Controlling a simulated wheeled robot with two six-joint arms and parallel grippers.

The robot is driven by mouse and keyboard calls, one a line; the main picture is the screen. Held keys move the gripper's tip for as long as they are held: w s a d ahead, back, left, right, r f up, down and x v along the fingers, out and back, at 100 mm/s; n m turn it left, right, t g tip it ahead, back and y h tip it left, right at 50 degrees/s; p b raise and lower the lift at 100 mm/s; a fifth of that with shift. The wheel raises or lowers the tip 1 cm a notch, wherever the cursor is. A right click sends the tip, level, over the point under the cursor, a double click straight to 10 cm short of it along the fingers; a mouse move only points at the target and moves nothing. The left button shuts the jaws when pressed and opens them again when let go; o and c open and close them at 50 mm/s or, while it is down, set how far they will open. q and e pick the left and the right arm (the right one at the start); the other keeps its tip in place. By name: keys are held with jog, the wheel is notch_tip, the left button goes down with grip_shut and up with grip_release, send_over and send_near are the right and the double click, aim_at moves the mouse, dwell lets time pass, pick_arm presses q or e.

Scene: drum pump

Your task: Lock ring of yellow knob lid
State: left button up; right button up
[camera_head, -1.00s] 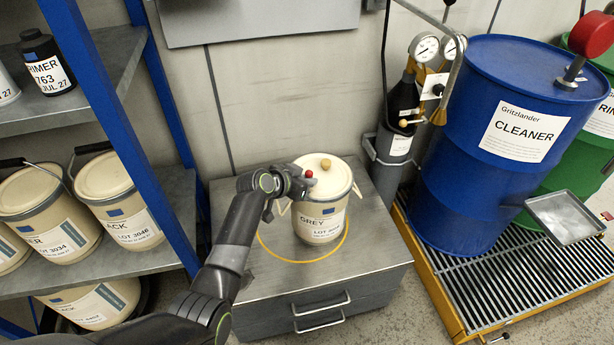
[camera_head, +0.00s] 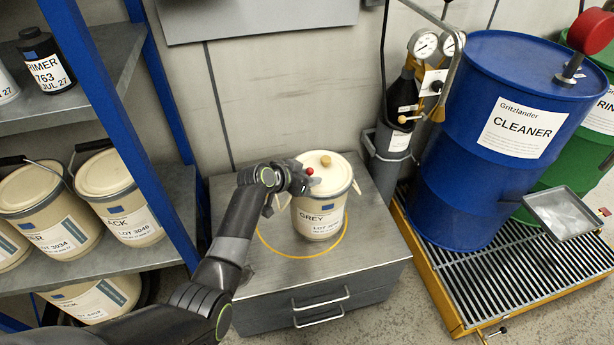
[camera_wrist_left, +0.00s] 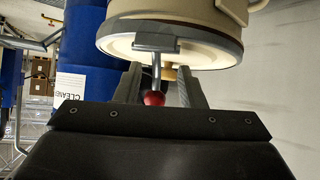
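The cream pail labelled GREY (camera_head: 318,218) stands upright on the grey drawer cabinet. Its lid (camera_head: 338,174) has a yellow knob (camera_head: 326,160) in the middle and a grey ring around its rim. A lever with a red ball (camera_head: 309,171) sits on the ring's near-left side. My left gripper (camera_head: 303,182) is at that side of the rim. In the left wrist view the pail appears inverted; the red ball (camera_wrist_left: 153,98) lies between my left gripper's two fingers (camera_wrist_left: 160,88), which stand apart with gaps visible. The yellow knob (camera_wrist_left: 169,74) shows behind. My right gripper is not in view.
The cabinet top (camera_head: 370,245) is clear around the pail, with a yellow circle marked on it. A blue post (camera_head: 115,115) and shelves with pails stand left. A gas cylinder (camera_head: 400,110) and a blue CLEANER drum (camera_head: 490,170) stand right.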

pick_arm(q)
jog(key=shift+r, duration=0.1)
